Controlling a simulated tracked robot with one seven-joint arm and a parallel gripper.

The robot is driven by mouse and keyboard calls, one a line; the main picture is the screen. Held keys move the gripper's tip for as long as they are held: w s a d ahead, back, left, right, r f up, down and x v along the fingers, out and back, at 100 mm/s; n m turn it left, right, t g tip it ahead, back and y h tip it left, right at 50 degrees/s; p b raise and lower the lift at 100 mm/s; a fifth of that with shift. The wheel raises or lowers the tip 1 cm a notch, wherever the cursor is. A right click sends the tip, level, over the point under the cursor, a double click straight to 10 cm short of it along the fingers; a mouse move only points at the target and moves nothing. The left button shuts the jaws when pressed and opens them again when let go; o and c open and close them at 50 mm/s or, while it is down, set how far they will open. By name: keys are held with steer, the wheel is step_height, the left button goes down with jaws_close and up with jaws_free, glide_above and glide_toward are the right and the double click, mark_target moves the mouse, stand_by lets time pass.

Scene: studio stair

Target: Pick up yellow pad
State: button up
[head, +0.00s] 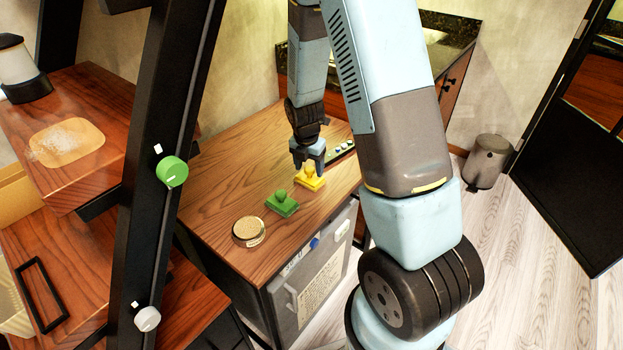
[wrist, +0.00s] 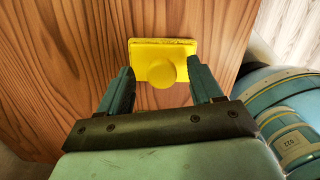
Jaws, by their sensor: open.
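The yellow pad (head: 310,180) lies on the wooden cabinet top, a flat rectangular block with a round knob on top. In the wrist view the yellow pad (wrist: 150,57) lies just beyond my fingertips, its knob roughly centred between them. My gripper (head: 310,160) points down over the pad and partly hides it in the head view. In the wrist view my gripper (wrist: 163,85) is open, with one finger on each side and nothing between them held. I cannot tell the exact height gap between the fingertips and the pad.
A green pad (head: 282,204) of like shape lies beside the yellow one. A round tin (head: 249,231) stands near the front edge. A dark strip with buttons (head: 341,151) lies behind the gripper. The left part of the wooden top (head: 215,185) is clear.

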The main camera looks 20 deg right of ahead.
steer(key=shift+c, duration=0.4)
jaws_close()
